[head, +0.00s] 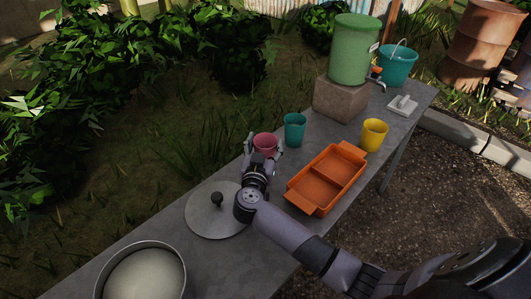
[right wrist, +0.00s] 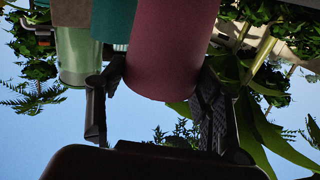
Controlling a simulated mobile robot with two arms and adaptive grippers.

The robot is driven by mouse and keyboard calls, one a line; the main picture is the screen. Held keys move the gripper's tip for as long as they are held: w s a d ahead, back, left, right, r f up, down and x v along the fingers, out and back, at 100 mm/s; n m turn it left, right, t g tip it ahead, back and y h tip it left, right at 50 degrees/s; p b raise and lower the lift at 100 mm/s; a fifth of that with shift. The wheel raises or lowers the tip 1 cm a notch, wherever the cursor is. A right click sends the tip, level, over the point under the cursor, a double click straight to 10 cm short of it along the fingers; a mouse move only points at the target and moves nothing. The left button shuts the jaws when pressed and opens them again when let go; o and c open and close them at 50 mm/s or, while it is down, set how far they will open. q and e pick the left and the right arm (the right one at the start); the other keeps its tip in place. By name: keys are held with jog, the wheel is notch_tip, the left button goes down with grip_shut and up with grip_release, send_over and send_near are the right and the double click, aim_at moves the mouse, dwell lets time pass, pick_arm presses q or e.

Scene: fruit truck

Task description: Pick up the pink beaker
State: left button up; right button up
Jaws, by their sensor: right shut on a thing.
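The pink beaker (head: 264,142) is upright near the table's far long edge, in the middle of the head view. My right gripper (head: 263,149) is shut on it, with one finger on each side. In the right wrist view the pink beaker (right wrist: 172,45) fills the space between the two dark fingers (right wrist: 160,95). I cannot tell whether its base touches the table. My left gripper is not in view.
A teal beaker (head: 294,130) stands close right of the pink one. An orange tray (head: 317,212), a yellow beaker (head: 374,135), a lid (head: 205,222) and a pot (head: 181,262) share the table (head: 240,262). A green dispenser (head: 352,50) stands on a block (head: 340,101).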

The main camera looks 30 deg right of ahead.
jog(key=shift+r, duration=0.1)
notch_tip(320, 180, up, 20)
jog(key=p, duration=0.3)
dwell(1.2)
jog(key=shift+p, duration=0.3)
